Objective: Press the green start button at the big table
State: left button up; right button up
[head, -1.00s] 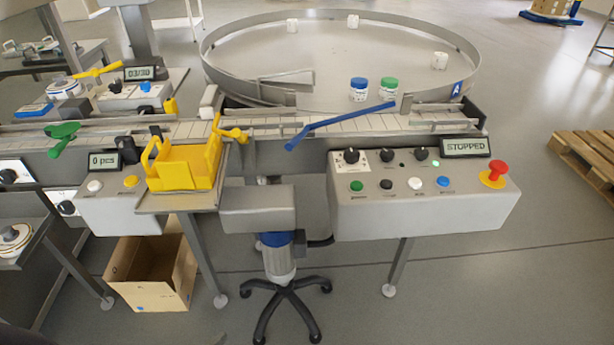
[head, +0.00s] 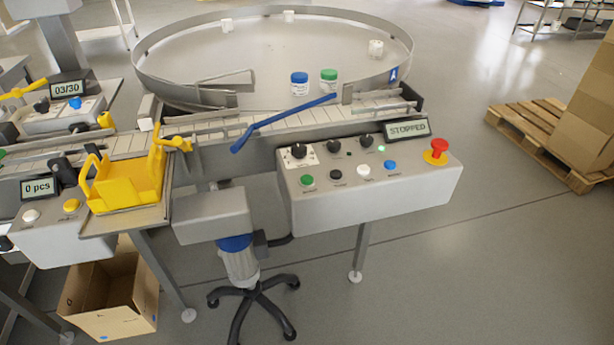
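The big round table (head: 270,62) with a raised metal rim stands at the back. In front of it, below the conveyor, is a grey control box (head: 375,196). The green button (head: 307,180) is at the left of its lower button row, beside a black button (head: 336,174), a white button (head: 363,171) and a blue button (head: 390,165). The box's display (head: 408,129) reads STOPPED. A red emergency knob (head: 438,149) on a yellow base sits at its right end. Neither of my grippers shows in the head view.
A blue-lidded jar (head: 299,83) and a green-lidded jar (head: 328,81) stand at the table's front. A blue bar (head: 285,121) crosses the conveyor. A yellow holder (head: 125,186) is at left. A cardboard box (head: 112,300) lies below. Floor in front and right is clear up to a pallet (head: 535,135).

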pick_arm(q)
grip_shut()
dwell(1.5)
